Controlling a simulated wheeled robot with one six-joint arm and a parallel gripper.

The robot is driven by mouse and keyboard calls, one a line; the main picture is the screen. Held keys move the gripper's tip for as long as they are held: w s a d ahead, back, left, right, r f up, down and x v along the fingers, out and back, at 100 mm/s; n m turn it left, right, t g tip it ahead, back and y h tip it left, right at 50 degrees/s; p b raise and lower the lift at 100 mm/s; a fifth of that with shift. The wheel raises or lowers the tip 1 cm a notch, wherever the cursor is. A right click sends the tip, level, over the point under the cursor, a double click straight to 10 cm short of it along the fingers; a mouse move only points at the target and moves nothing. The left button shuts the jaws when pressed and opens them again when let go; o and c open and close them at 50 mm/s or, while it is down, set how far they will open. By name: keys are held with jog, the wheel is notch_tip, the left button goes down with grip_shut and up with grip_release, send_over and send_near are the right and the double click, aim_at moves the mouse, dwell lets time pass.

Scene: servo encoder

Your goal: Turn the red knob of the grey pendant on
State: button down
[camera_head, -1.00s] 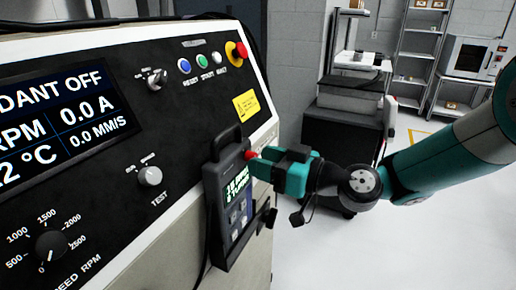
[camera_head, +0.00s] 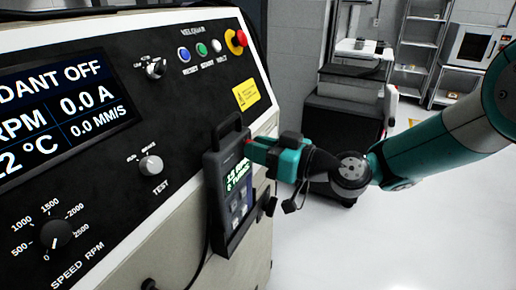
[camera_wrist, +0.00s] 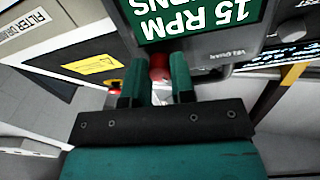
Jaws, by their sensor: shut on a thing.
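The grey pendant (camera_head: 227,190) hangs upright on the front of the machine panel, with a handle on top and a lit green display. Its red knob (camera_wrist: 159,68) sits at the pendant's edge, between my two fingers in the wrist view. In the head view only a sliver of red shows by the fingertips. My gripper (camera_head: 254,150) reaches in from the right and is shut on the red knob; it also shows in the wrist view (camera_wrist: 157,78). The pendant display (camera_wrist: 190,18) shows "15 RPM" upside down in the wrist view.
The panel screen (camera_head: 65,105) reads "DANT OFF" and 0.0 A. A red emergency button (camera_head: 237,41), coloured buttons and dials sit on the panel. A cable hangs below the pendant. A dark cabinet (camera_head: 341,125) stands behind my arm. The floor at right is clear.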

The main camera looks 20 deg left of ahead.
jog(key=m+b, duration=0.1)
jog(key=m, duration=1)
jog(key=shift+r, duration=0.1)
jog(key=shift+m, duration=0.3)
dwell(0.4)
jog(key=c, duration=1)
grip_release()
jog(key=shift+o, duration=0.2)
jog(key=shift+d, duration=0.1)
